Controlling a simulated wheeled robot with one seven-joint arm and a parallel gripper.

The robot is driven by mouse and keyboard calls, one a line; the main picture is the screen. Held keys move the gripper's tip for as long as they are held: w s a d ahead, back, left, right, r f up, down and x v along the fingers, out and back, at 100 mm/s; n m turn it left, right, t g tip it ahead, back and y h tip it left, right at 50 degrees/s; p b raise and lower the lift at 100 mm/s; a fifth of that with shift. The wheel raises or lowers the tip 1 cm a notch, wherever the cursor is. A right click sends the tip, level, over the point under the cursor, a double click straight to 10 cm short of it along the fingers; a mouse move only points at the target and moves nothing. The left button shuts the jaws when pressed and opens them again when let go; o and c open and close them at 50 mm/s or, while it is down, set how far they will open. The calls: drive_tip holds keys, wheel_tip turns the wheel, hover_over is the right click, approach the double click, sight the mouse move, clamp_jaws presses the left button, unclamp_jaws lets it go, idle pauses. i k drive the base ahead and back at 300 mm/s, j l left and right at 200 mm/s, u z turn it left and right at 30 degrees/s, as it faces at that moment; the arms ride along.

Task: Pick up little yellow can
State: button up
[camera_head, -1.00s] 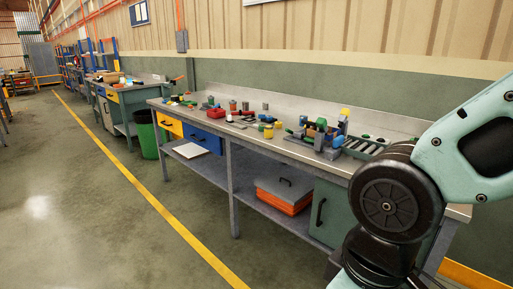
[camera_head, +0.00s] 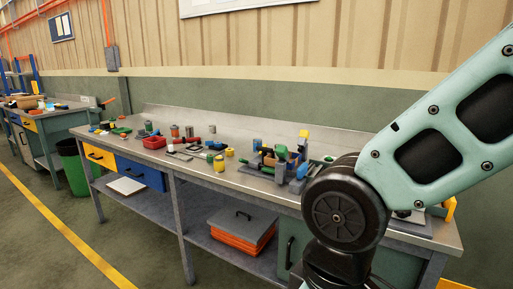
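Two small yellow objects stand close together on the workbench (camera_head: 250,195), left of the middle of the view. The left one (camera_head: 219,163) is upright and looks like a yellow can with some green at its top. The right one (camera_head: 230,152) is smaller and also yellow. They are too small to tell for sure which is the little yellow can. My arm fills the right side of the view and covers part of the bench's right end. My gripper is out of view.
A red box (camera_head: 154,142) and several small parts lie left of the yellow objects. A blue, green and grey device (camera_head: 285,165) stands to their right. Drawers, a green bin (camera_head: 75,165) and orange cases (camera_head: 240,240) are lower. Floor is clear in front at left.

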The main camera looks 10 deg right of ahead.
sight(219, 162)
drive_tip(key=i+j, duration=0.25)
drive_tip(key=i+j+z, duration=0.1)
drive_tip(key=j, duration=0.35)
drive_tip(key=i+j, duration=0.3)
drive_tip(key=i+j+z, duration=0.1)
drive_tip(key=i+j, duration=0.15)
drive_tip(key=j, duration=0.2)
drive_tip(key=i+j, duration=0.2)
drive_tip(key=j, duration=0.15)
drive_tip(key=i+j+z, duration=0.1)
drive_tip(key=j, duration=0.3)
drive_tip(key=i+j, duration=0.25)
drive_tip(key=j, duration=0.15)
drive_tip(key=z, duration=0.05)
